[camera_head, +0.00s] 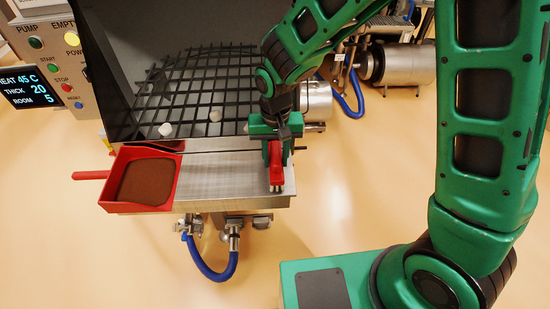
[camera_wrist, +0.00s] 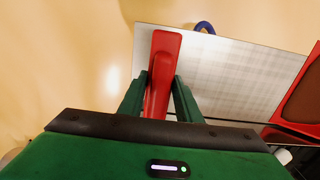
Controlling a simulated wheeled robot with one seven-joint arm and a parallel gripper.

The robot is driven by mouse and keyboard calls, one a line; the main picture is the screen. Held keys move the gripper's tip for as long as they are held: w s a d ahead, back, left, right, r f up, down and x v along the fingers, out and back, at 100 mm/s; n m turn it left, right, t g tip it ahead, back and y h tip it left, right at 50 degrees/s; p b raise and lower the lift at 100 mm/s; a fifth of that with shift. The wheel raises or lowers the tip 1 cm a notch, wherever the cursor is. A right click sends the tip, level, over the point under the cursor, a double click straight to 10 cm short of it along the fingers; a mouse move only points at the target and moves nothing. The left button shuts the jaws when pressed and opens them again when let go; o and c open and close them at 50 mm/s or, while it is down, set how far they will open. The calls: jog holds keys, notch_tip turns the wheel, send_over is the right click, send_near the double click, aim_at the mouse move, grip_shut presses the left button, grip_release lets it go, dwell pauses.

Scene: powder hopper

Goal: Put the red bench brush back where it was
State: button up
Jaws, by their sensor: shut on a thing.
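The red bench brush (camera_head: 276,178) is in my gripper (camera_head: 274,145), at the right end of the metal shelf (camera_head: 225,178) in front of the hopper. My gripper is shut on the brush. In the wrist view the red brush (camera_wrist: 163,60) stands out from between the two green fingers (camera_wrist: 160,95), over the shelf's end. In the head view its lower end is at the shelf's front edge. I cannot tell whether it touches the shelf. Part of the brush is hidden by the fingers.
A red scoop or tray (camera_head: 172,190) of brown powder sits at the shelf's left, its handle out to the left. Behind is a black grid (camera_head: 190,90) with white lumps. A control panel (camera_head: 45,60) stands at left. The shelf's middle is clear.

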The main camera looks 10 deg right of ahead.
jog(key=shift+f, duration=0.35)
jog(key=shift+f, duration=0.15)
jog(key=o, duration=1.2)
notch_tip(320, 180, up, 12)
jog(key=shift+w+r, duration=0.1)
jog(key=shift+r, duration=0.05)
